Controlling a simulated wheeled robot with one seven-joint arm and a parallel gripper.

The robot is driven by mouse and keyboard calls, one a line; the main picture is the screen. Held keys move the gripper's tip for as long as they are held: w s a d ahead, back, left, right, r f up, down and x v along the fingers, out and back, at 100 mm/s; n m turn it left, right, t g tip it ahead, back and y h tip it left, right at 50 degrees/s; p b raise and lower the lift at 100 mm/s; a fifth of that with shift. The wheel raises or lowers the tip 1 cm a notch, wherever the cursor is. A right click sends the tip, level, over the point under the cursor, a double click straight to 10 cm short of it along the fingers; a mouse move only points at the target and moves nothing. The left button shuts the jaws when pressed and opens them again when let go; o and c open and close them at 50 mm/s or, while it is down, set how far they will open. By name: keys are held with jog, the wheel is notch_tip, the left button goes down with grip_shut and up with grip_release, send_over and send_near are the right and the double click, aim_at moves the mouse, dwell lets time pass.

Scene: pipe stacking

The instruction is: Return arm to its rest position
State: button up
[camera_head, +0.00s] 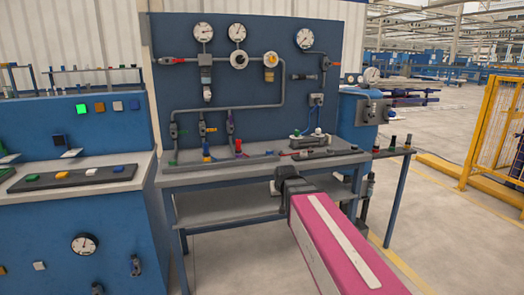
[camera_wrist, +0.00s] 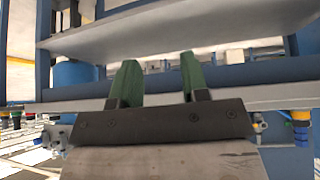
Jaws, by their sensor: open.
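My pink arm (camera_head: 335,245) reaches forward from the bottom right of the head view toward the workbench. The dark wrist end of the arm is in front of the bench's lower shelf, below the tabletop. In the wrist view my gripper (camera_wrist: 158,72) shows two green fingers standing apart with nothing between them. Beyond the fingers are a grey shelf edge (camera_wrist: 180,30) and a blue beam. The fingertips are hard to make out in the head view. I cannot tell how far they are from the shelf.
The workbench tabletop (camera_head: 215,178) holds small fittings, with a gauge panel (camera_head: 240,95) behind it. A blue console (camera_head: 75,225) stands at left. Pipes (camera_head: 410,97) lie on a rack at right. A yellow barrier (camera_head: 480,130) stands farther right. Floor between is open.

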jog(key=s+d+f+g, duration=0.3)
jog(key=s+d+f, duration=0.2)
jog(key=s+f, duration=0.3)
jog(key=s+d+f+m+g, duration=0.1)
jog(key=s+d+f+g, duration=0.2)
jog(key=s+d+f, duration=0.3)
notch_tip(320, 180, down, 4)
jog(key=s, duration=0.2)
jog(key=shift+s+d+f+m+g+h, duration=0.15)
jog(key=shift+s+f+m+g+h, duration=0.15)
jog(key=shift+g, duration=0.1)
